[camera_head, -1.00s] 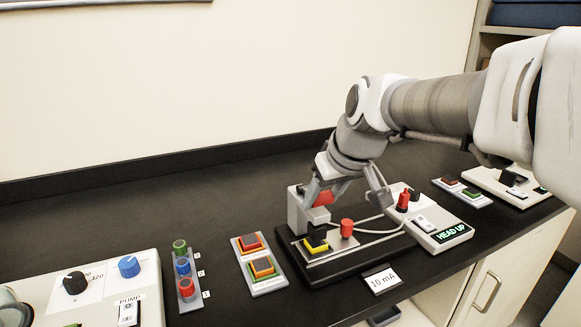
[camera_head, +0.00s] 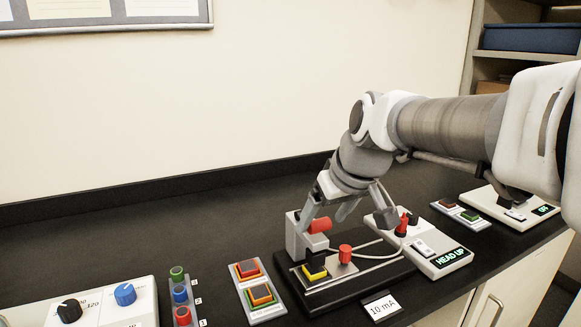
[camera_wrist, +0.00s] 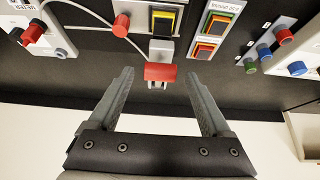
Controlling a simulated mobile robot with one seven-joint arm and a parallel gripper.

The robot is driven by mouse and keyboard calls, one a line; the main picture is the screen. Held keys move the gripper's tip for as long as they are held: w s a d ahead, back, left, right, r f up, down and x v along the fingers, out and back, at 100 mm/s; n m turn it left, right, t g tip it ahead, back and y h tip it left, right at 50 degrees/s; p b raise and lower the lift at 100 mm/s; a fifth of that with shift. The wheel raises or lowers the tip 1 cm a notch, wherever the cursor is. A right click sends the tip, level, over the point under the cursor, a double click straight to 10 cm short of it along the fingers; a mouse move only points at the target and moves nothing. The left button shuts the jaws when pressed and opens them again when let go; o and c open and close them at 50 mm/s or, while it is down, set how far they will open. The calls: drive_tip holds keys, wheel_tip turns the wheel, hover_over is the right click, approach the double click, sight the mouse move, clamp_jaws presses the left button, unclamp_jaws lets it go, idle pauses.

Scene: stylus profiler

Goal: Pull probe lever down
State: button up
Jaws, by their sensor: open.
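The red probe lever (camera_head: 319,225) sticks out from the top of a grey post on the black stage of the instrument. In the wrist view the red lever (camera_wrist: 160,72) lies between and just beyond my fingertips, with space on both sides. My gripper (camera_head: 346,212) is open and empty above the stage, one finger beside the lever; the wrist view shows both fingers (camera_wrist: 158,80) spread apart. Contact with the lever is not visible.
On the stage are a yellow-edged dark block (camera_head: 314,271) and a red knob (camera_head: 345,253) with a pale cable. A "10 mA" card (camera_head: 381,306) stands in front. Button panels (camera_head: 257,292) and colored knobs (camera_head: 180,294) are to the left. The wall is behind.

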drive_tip(key=p+v, duration=0.3)
drive_tip(key=v, duration=1.2)
drive_tip(key=shift+r, duration=0.1)
drive_tip(key=shift+c, duration=0.3)
